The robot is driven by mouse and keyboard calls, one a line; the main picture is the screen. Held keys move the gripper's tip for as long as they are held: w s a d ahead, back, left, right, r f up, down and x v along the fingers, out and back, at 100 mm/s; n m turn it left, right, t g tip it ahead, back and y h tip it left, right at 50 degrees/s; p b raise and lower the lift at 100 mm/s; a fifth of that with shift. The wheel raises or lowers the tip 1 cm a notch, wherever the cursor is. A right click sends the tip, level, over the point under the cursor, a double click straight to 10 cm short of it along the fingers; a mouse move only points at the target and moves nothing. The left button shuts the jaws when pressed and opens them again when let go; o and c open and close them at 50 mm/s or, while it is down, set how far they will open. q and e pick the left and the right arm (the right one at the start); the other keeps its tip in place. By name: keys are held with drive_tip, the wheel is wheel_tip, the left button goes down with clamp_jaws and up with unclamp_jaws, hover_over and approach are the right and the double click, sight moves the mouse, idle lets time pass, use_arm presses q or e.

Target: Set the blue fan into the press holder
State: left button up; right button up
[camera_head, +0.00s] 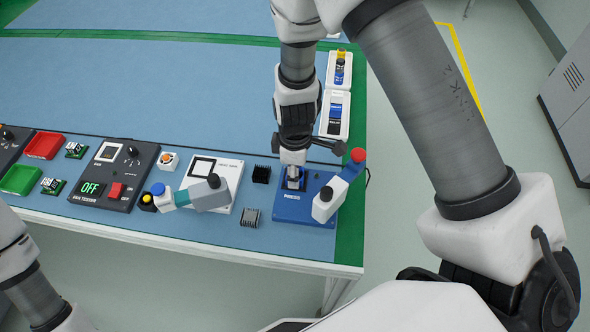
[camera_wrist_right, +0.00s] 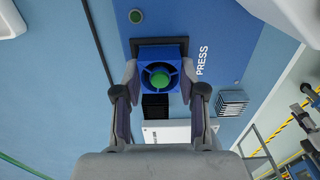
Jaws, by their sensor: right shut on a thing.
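The blue fan (camera_wrist_right: 176,68), a square frame with a green hub, sits between the fingers of my right gripper (camera_wrist_right: 162,98) in the right wrist view. The gripper is shut on it. In the head view the right gripper (camera_head: 293,183) points down over the blue press base (camera_head: 305,210), which also shows in the wrist view (camera_wrist_right: 197,28). The dark rim of the press holder (camera_wrist_right: 160,41) shows just behind the fan; the fan covers most of it. I cannot tell whether the fan touches the holder. My left gripper is out of view; only part of its arm shows.
The press lever with a red knob (camera_head: 357,155) stands right of the gripper. A black heatsink (camera_head: 262,174) and a grey one (camera_head: 250,217) lie left of the press. The fan tester (camera_head: 112,190) is farther left. White bins (camera_head: 335,115) stand behind.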

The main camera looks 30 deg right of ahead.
drive_tip(key=o, duration=1.2)
drive_tip(key=shift+c, duration=0.2)
wheel_tip(320, 180, up, 12)
